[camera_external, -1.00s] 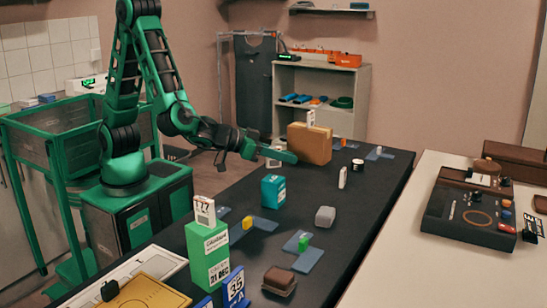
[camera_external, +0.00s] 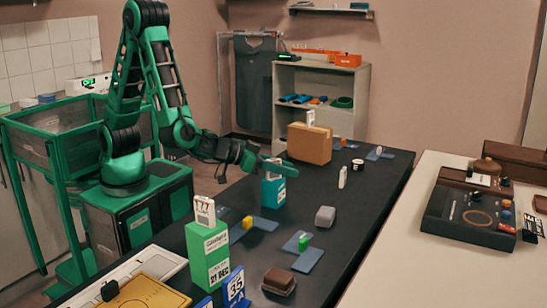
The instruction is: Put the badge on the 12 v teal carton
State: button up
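The teal carton (camera_external: 273,194) stands upright on the dark table, left of the middle. My gripper (camera_external: 280,168) is right over its top, with its fingers reaching to the right. A small white badge (camera_external: 272,176) shows at the fingers, just above the carton's top face. The fingers hide part of the badge, and the small gap or contact between badge and carton is hard to make out. My gripper appears shut on the badge.
A green carton (camera_external: 207,255) with a white tag on top stands in front. A tan carton (camera_external: 309,145), also with a tag, stands behind. A grey block (camera_external: 325,216) and blue mats (camera_external: 308,259) lie to the right and front. A white upright piece (camera_external: 342,177) stands further right.

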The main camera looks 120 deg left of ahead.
jog(key=v, duration=1.2)
jog(key=s+d+f+m+g+h, duration=0.2)
jog(key=s+d+g+h, duration=0.15)
jog(key=s, duration=0.25)
jog(key=s+d+f+m+g+h, duration=0.2)
jog(key=s+d, duration=0.3)
jog(key=s, duration=0.1)
jog(key=s+d+r+m+g+h, duration=0.2)
jog(key=s+d+m, duration=0.3)
jog(key=s, duration=0.5)
jog(key=s+d+r+m+g+h, duration=0.1)
jog(key=s+d+m, duration=0.4)
jog(key=s, duration=0.5)
notch_tip(320, 180, up, 2)
jog(key=shift+d+m+g+h, duration=0.25)
jog(key=shift+m+g+h, duration=0.1)
jog(key=shift+m+g, duration=0.3)
jog(key=shift+w, duration=0.1)
